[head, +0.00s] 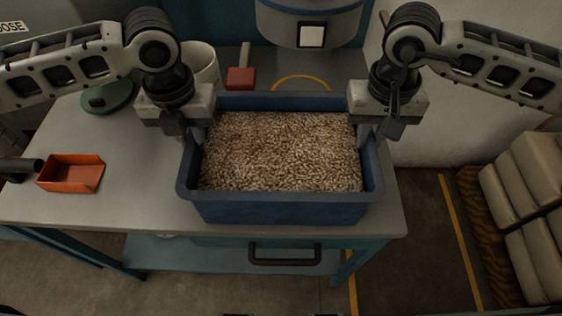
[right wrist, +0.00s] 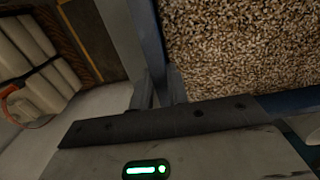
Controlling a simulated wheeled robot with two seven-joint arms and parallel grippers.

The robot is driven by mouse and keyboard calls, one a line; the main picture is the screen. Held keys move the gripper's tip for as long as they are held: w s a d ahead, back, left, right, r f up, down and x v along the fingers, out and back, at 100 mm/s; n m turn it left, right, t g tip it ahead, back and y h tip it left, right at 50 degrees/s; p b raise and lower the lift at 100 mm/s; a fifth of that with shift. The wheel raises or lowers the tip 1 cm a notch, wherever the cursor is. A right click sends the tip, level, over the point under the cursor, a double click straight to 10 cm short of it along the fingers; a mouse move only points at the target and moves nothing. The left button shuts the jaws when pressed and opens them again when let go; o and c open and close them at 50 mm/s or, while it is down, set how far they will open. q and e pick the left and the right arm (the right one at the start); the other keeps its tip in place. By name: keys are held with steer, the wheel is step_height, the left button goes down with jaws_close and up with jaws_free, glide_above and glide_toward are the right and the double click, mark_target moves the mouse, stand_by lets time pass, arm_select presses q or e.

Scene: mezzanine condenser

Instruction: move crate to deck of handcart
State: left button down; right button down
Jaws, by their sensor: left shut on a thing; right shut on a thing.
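A blue crate (head: 280,208), filled with tan pellets or grain, is in the middle of the head view, over the right part of the grey table. I cannot tell whether its bottom touches the tabletop. My left gripper (head: 197,135) is shut on the crate's left wall. My right gripper (head: 366,130) is shut on its right wall. The right wrist view shows the crate's wall (right wrist: 148,38) and contents close up, with my right gripper (right wrist: 162,92) at the wall.
An orange tray (head: 72,174), a green round object (head: 108,96) and a white container (head: 200,64) are on the table (head: 130,190) left of the crate. A red-headed tool (head: 240,78) lies behind. Stacked sacks (head: 535,185) stand at right. A dark handle (head: 285,261) shows below the table's front edge.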

arm_select(q)
steer(key=shift+w+r, duration=0.2)
steer(key=shift+r, duration=0.1)
arm_select(e)
steer(key=shift+w+r, duration=0.2)
steer(key=shift+r, duration=0.1)
